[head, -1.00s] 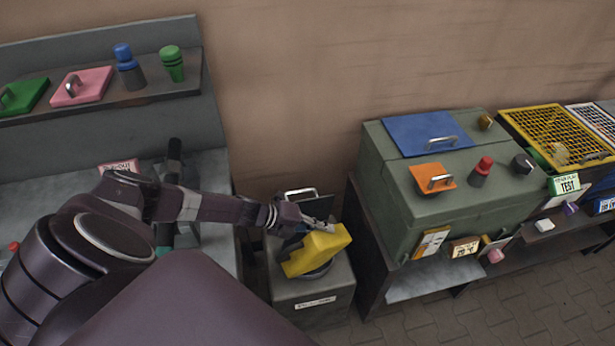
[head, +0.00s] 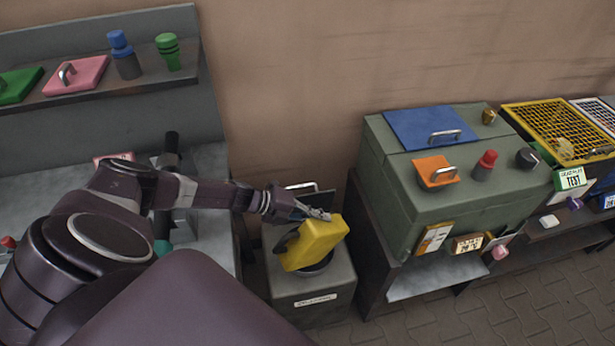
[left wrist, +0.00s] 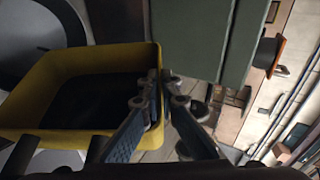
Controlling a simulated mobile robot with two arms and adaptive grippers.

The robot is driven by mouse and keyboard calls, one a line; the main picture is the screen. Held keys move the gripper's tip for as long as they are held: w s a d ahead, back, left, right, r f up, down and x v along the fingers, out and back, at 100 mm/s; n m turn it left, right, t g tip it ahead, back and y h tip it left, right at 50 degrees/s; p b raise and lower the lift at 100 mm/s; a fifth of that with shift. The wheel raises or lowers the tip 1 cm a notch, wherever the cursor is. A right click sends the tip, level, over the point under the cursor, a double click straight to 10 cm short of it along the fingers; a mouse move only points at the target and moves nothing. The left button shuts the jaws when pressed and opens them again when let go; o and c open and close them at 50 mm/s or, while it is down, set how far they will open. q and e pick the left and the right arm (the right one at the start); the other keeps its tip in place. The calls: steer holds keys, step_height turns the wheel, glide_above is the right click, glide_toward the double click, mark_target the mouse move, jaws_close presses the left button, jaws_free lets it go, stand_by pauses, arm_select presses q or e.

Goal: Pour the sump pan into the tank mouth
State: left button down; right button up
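The yellow sump pan (head: 314,242) is tilted steeply above the grey tank (head: 312,292). The tank's dark round mouth (head: 318,268) shows partly under the pan's lower edge; the pan hides the rest. My left gripper (head: 318,214) is at the pan's upper edge. In the left wrist view, the fingers of my left gripper (left wrist: 164,100) are closed on the right wall of the pan (left wrist: 88,58). The pan's inside looks dark; I cannot tell whether it holds liquid. My right gripper is not in view.
An open lid with a handle (head: 303,190) stands behind the tank. A green cabinet (head: 420,205) with blue and orange lidded plates is close on the right. A grey bench (head: 205,215) is on the left. The brown wall is behind.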

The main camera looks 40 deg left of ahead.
mark_target(332, 233)
arm_select(q)
steer(key=shift+m+y, duration=0.4)
steer(key=shift+y, duration=0.1)
steer(key=d+p, duration=0.1)
steer(key=p, duration=0.1)
steer(key=s+d+p, duration=0.1)
steer(key=d+p, duration=0.1)
steer(key=s+d+r+p, duration=0.1)
steer(key=p, duration=0.1)
steer(key=shift+d, duration=0.4)
steer(key=shift+f, duration=0.3)
steer(key=shift+d, duration=0.25)
steer(key=s+d+f+m+t+y+b, duration=0.2)
steer(key=s+d+f+m+y+b, duration=0.1)
steer(key=d+f+b, duration=0.5)
steer(key=s+d+f+m+t+y+b, duration=0.3)
steer(key=s+d+f+y+b, duration=0.3)
steer(key=d+b, duration=0.5)
step_height(332, 233, down, 2)
steer(key=m+b, duration=0.1)
steer(key=b, duration=0.2)
steer(key=shift+d+f+m, duration=0.15)
steer(key=shift+m, duration=0.15)
stand_by(0.5)
